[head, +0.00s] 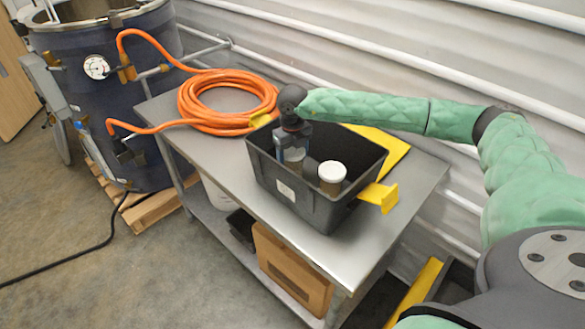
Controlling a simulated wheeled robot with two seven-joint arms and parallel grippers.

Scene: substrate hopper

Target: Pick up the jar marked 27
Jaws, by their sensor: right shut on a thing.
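A dark grey bin (278,188) stands on the metal table. A brown jar with a white lid (331,177) stands upright inside it, towards the right. My right gripper (294,152) reaches down into the left part of the bin and is shut on a second brownish jar (295,157). That jar is mostly hidden by the fingers and the bin wall, and I cannot tell whether it touches the bin floor. No number is legible on either jar. My left gripper is not in view.
A coiled orange hose (228,97) lies on the metal table (215,165) and runs to a dark tank (105,110) at left. Yellow pieces lie behind and beside the bin. A cardboard box (290,270) sits on the lower shelf. The table's front left is clear.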

